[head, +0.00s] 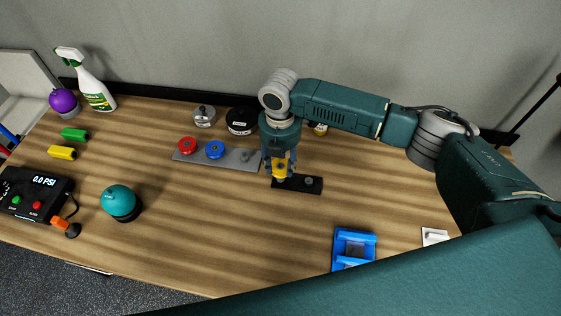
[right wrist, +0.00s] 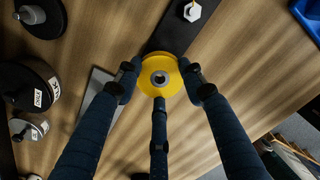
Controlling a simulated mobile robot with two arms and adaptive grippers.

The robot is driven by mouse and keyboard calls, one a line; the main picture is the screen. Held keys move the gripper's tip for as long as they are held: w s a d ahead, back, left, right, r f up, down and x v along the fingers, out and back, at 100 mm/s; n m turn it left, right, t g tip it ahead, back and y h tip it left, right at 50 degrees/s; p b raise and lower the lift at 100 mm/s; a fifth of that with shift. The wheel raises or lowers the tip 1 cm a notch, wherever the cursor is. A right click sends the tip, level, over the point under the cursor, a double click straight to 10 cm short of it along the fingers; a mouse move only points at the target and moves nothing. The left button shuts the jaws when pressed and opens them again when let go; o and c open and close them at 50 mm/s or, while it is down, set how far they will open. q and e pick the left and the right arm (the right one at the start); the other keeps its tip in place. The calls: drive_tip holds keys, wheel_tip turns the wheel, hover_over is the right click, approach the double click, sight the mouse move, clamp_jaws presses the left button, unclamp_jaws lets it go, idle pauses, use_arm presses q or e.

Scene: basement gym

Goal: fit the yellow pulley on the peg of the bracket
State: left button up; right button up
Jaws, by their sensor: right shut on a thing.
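The yellow pulley (head: 280,172) is held in my right gripper (head: 280,165), over the left end of the black bracket (head: 314,186). In the right wrist view the pulley (right wrist: 147,84) sits between the fingers of the right gripper (right wrist: 160,80), which are shut on its rim. A dark round centre with a pale ring shows in its hole. The bracket (right wrist: 174,32) runs up from behind the pulley, with a pale hexagonal head (right wrist: 192,11) at its far end. The pulley covers the bracket's near end, so I cannot tell whether it is on the peg or just above. My left gripper is not seen.
A grey plate (head: 223,159) with red (head: 187,146) and blue (head: 215,149) pulleys lies left of the bracket. A blue tray (head: 340,245) is at front right. The table front of the bracket is clear.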

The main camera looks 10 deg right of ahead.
sight(280, 169)
drive_tip(key=shift+p, duration=1)
idle(1.1)
drive_tip(key=shift+f+b, duration=0.7)
drive_tip(key=shift+f, duration=0.85)
drive_tip(key=o, duration=1.2)
drive_tip(key=shift+r, duration=0.2)
wheel_tip(280, 169, up, 12)
drive_tip(key=shift+f, duration=0.15)
drive_tip(key=shift+s+a+f, duration=0.1)
drive_tip(key=shift+s, duration=0.05)
